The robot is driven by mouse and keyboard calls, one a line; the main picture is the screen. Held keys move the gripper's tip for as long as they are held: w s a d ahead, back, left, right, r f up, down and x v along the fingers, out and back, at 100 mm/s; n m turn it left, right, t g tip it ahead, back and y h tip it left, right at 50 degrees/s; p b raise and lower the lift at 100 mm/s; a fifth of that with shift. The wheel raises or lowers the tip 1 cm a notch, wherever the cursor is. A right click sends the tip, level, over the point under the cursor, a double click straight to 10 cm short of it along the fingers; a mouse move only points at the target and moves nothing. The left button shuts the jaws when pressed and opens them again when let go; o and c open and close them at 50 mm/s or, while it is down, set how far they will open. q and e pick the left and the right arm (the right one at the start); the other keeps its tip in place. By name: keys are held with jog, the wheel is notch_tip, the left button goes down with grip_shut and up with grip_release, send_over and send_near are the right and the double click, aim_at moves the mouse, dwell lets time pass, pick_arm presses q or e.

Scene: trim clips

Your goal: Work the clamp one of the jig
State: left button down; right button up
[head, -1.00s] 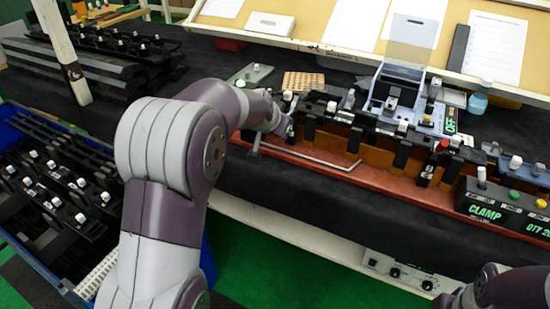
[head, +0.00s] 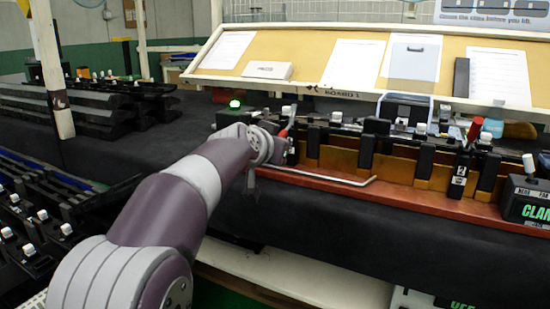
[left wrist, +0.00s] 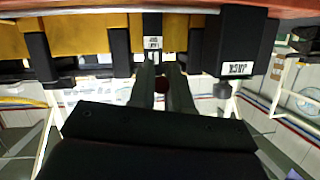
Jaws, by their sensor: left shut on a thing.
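The jig, a red-brown base (head: 420,203) with an orange-brown fence and black blocks along it, runs across the right half of the head view. Clamp one (head: 292,155) is a black upright with a small label at its left end, and a red handle (head: 285,132) shows at its top. My left gripper (head: 280,143) is at this handle, its fingers mostly hidden. In the left wrist view its two fingers (left wrist: 163,78) are closed in around a dark red round end (left wrist: 161,85), in front of a labelled black upright (left wrist: 152,42). My right gripper is out of view.
A second clamp (head: 461,172) with a red handle stands further right on the jig. A bent metal rod (head: 330,178) lies along the base's front. A black CLAMP button box (head: 527,200) is at the right edge.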

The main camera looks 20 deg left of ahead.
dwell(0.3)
pick_arm(q)
jog(key=c, duration=1.4)
grip_release()
jog(key=o, duration=0.3)
jog(key=shift+w+d+f, duration=0.1)
jog(key=shift+w+f, duration=0.05)
jog(key=shift+w, duration=0.15)
jog(key=shift+s, duration=0.1)
jog(key=v, duration=1.2)
jog(key=shift+s, duration=0.3)
